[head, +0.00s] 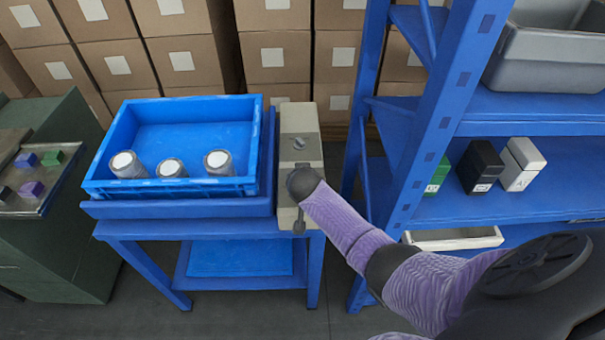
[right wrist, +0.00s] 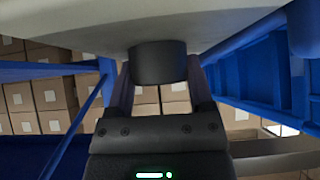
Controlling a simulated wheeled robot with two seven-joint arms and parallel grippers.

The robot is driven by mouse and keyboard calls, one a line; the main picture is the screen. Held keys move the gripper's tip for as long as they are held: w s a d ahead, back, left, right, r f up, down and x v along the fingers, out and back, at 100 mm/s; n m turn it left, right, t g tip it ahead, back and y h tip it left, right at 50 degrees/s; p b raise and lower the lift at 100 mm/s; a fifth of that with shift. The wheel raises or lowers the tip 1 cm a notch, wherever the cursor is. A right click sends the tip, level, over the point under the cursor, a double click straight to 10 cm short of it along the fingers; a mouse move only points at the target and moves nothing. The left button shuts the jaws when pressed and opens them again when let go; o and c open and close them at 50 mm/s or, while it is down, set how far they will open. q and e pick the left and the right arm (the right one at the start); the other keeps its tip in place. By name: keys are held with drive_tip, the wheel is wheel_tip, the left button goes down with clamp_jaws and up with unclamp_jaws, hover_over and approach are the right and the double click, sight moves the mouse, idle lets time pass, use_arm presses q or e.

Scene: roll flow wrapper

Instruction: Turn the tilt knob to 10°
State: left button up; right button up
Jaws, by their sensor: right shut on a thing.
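A beige control box (head: 310,165) stands at the right end of the blue table. My right gripper (right wrist: 160,88) is over its near part, and my arm hides that part in the head view. In the right wrist view a dark round knob (right wrist: 158,62) sticks out from the pale face of the box, between my two fingers. The fingers are shut on its sides. No scale or degree mark on this knob can be read. A smaller grey knob (head: 300,143) shows on a panel farther up the box, clear of my gripper. My left gripper is not in view.
A blue crate (head: 255,130) with several white-capped containers stands left of the box. A blue shelf rack (head: 440,120) is close on the right, holding small boxes and a grey bin (head: 545,60). Stacked cartons (head: 275,55) fill the back. A green cabinet (head: 65,215) is at the left.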

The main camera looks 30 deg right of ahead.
drive_tip(key=shift+a+f+m+g+h+b, duration=0.15)
drive_tip(key=shift+m+g+h+b, duration=0.35)
drive_tip(key=shift+m, duration=0.5)
drive_tip(key=m+g+h+b, duration=0.2)
drive_tip(key=m+b, duration=0.1)
drive_tip(key=m, duration=0.1)
drive_tip(key=shift+f, duration=0.1)
drive_tip(key=shift+m+g+h+b, duration=0.5)
drive_tip(key=shift+m+g+b, duration=0.4)
drive_tip(key=shift+m+b, duration=0.15)
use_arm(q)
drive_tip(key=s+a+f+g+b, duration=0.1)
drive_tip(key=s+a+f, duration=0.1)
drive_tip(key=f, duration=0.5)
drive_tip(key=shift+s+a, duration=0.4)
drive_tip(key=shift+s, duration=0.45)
use_arm(e)
drive_tip(key=shift+r+m+g, duration=0.25)
drive_tip(key=shift+m+g, duration=0.15)
drive_tip(key=shift+m, duration=0.15)
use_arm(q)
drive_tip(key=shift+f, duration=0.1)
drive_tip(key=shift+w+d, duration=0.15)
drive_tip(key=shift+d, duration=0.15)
use_arm(e)
drive_tip(key=shift+r, duration=0.15)
drive_tip(key=shift+d, duration=0.2)
